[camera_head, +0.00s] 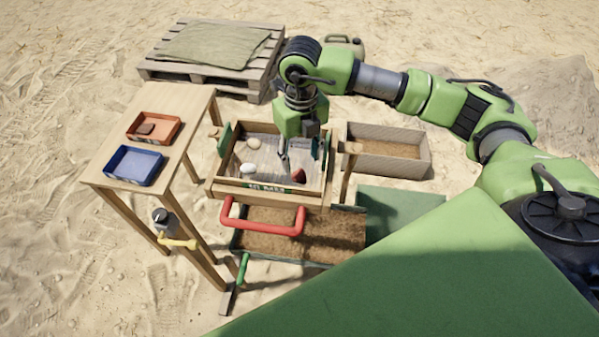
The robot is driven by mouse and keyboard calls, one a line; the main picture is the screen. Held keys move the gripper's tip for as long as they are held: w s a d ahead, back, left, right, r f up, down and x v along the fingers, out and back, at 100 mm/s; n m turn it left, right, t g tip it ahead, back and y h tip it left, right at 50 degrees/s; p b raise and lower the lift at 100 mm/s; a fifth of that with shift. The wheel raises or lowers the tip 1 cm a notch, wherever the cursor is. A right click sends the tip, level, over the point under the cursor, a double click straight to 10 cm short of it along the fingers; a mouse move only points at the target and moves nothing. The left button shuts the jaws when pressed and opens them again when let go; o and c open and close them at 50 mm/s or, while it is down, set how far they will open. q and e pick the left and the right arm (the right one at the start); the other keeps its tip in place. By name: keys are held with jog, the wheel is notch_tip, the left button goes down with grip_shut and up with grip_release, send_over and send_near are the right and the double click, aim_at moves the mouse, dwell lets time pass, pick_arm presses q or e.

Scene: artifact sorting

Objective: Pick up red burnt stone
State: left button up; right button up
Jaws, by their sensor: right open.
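A dark red stone (299,176) lies in the wooden sieve box (216,188), near its front right corner. My right gripper (284,163) reaches down into the box from above. It is open and its fingertips are just left of and behind the red stone, with nothing seen between them. Whether they touch the box floor I cannot tell. A white stone (248,169) and a beige stone (254,142) lie further left in the box. My left gripper is not in view.
A wooden table (190,112) at left holds an orange tray (166,134) with a reddish-brown piece (146,128) and an empty blue tray (134,164). A red handle (262,229) sticks out at the sieve's front. A soil-filled crate (425,163) stands right; a pallet (255,82) lies behind.

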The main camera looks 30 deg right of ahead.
aim_at(299, 174)
jog(key=f+p, duration=0.1)
jog(key=f, duration=0.2)
jog(key=f+p, duration=0.1)
jog(key=f, duration=0.1)
jog(key=shift+s+a+f+p, duration=0.1)
jog(key=shift+a+f+p, duration=0.15)
jog(key=shift+p, duration=0.1)
jog(key=shift+f, duration=0.25)
jog(key=c, duration=1.2)
